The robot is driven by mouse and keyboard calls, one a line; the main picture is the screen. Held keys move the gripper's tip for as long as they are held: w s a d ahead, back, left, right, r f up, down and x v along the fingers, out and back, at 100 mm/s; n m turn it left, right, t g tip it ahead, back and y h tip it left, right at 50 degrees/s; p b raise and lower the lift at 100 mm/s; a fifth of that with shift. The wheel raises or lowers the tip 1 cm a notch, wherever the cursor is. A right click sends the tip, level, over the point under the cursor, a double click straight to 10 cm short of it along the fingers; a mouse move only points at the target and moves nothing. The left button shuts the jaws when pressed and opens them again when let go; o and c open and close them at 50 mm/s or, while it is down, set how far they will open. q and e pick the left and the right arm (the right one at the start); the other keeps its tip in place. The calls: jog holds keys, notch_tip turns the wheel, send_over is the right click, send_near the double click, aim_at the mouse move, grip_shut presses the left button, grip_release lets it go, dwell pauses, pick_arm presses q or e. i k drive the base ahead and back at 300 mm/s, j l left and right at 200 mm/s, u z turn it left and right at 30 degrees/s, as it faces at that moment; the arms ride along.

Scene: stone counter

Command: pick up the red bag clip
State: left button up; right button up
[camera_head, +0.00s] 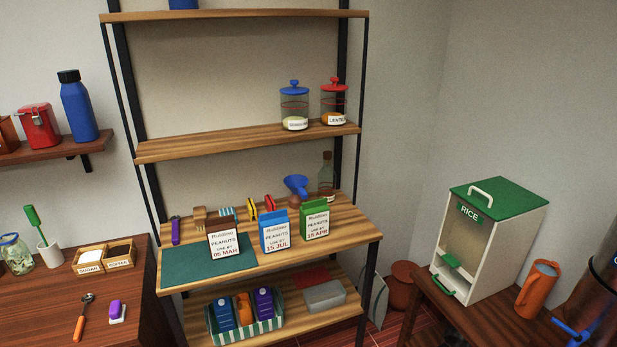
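The red bag clip (270,203) appears as a small narrow red shape standing on the middle wooden shelf of the rack. It is just behind the blue peanuts bag (274,231), which hides its lower part. A yellow clip (252,211) stands just left of it. A blue-and-white striped clip (227,214), a brown wooden clip (200,217) and a purple clip (175,230) are further left on the same shelf. Neither of my grippers is in view.
A white peanuts bag (224,243) and a green one (314,221) flank the blue bag. A blue funnel (297,185) and a bottle (326,178) stand behind. A teal mat (190,268) covers the shelf's left front. The shelf above holds two jars.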

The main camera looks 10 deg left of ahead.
aim_at(270, 203)
jog(key=i+l+u, duration=0.15)
jog(key=i, duration=0.4)
jog(key=i+l+u, duration=0.15)
jog(key=i, duration=0.4)
jog(key=j, duration=0.05)
